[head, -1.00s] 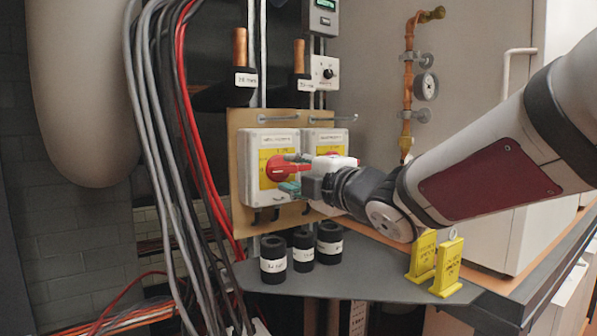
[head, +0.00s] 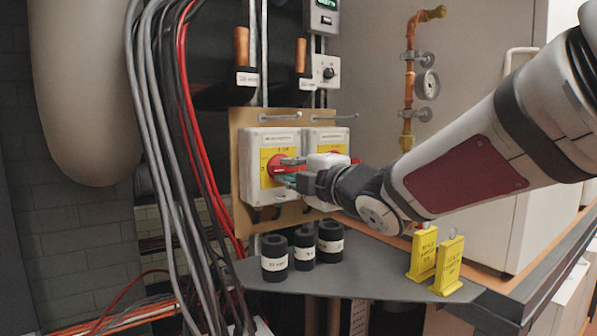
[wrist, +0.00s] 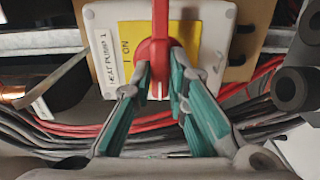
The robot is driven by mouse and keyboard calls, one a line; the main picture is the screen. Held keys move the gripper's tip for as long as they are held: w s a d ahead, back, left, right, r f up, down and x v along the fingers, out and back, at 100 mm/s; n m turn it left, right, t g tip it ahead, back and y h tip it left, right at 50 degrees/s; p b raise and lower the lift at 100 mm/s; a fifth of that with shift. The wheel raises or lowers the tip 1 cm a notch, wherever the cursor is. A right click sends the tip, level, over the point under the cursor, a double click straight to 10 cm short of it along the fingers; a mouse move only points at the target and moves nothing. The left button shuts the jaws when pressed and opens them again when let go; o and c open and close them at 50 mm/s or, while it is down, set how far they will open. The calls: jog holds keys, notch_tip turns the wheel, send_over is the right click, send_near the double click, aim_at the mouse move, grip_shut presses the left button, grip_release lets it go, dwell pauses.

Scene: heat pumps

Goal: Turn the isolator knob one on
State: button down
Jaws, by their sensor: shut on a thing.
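The isolator for heat pump 1 is a white box (head: 246,168) with a yellow plate on the board, at the left of two. Its red knob (head: 274,167) is partly hidden by my gripper (head: 285,171). My green-padded fingers are shut on the red knob handle, one on each side. In the wrist view, the red handle (wrist: 160,25) runs up from between my fingertips (wrist: 160,70). The yellow plate (wrist: 129,45) reads "1 ON" beside the "HEAT PUMP 1" label (wrist: 101,47).
A second isolator box (head: 328,136) stands close on the right, partly behind my gripper. Black labelled cylinders (head: 275,259) and yellow tags (head: 448,265) stand on the grey shelf (head: 375,280) below. Cables (head: 160,120) hang at the left.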

jog(key=shift+m, duration=0.3)
jog(key=m, duration=0.3)
jog(key=shift+m, duration=0.4)
jog(key=m+p, duration=0.1)
jog(key=m, duration=0.3)
jog(key=shift+m, duration=0.3)
jog(key=m+p, duration=0.2)
jog(key=m, duration=0.3)
jog(key=shift+f+m+p, duration=0.1)
jog(key=shift+m+p, duration=0.65)
jog(key=shift+m, duration=1.05)
jog(key=c, duration=1.6)
grip_release()
jog(key=shift+o, duration=0.2)
